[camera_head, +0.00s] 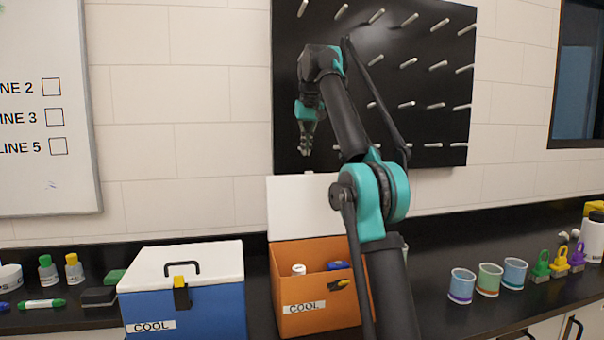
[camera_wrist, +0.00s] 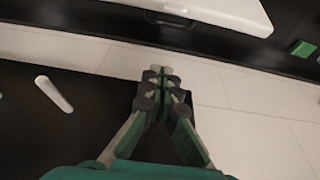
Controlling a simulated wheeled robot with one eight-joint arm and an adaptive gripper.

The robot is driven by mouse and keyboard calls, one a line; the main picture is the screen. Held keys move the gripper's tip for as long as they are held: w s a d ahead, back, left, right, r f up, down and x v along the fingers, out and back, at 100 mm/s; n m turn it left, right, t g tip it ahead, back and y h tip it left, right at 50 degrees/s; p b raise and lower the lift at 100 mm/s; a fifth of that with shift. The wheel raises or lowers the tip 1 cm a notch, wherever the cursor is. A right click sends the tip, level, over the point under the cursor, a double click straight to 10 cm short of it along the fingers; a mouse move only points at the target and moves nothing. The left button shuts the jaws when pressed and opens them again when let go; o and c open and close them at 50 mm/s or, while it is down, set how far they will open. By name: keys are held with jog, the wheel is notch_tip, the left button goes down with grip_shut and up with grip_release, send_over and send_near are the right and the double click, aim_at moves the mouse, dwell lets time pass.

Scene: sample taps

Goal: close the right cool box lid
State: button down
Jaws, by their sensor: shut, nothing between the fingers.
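The right cool box (camera_head: 310,318) is orange, with a "COOL" label, and stands in the middle of the counter. Its white lid (camera_head: 290,208) stands upright at the back, open, partly hidden by my arm. A white bottle cap and a blue item show inside. My gripper (camera_head: 305,152) is shut and empty, raised above and behind this lid, in front of the black peg board. Its closed fingers show in the wrist view (camera_wrist: 161,72). A white lid (camera_wrist: 210,8) with a black handle (camera_wrist: 170,19) lies at the top there; I cannot tell which box it belongs to.
The blue cool box (camera_head: 215,312) stands to the left with its white lid shut. The peg board (camera_head: 440,100) has several protruding pegs near my arm. Several cups (camera_head: 488,280) stand to the right. Bottles (camera_head: 47,270) and a green block (camera_wrist: 302,48) are at the left.

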aim_at(307, 174)
jog(key=shift+s+f, duration=0.2)
jog(key=shift+f, duration=4.5)
jog(key=shift+s+r, duration=0.1)
jog(key=shift+s, duration=0.05)
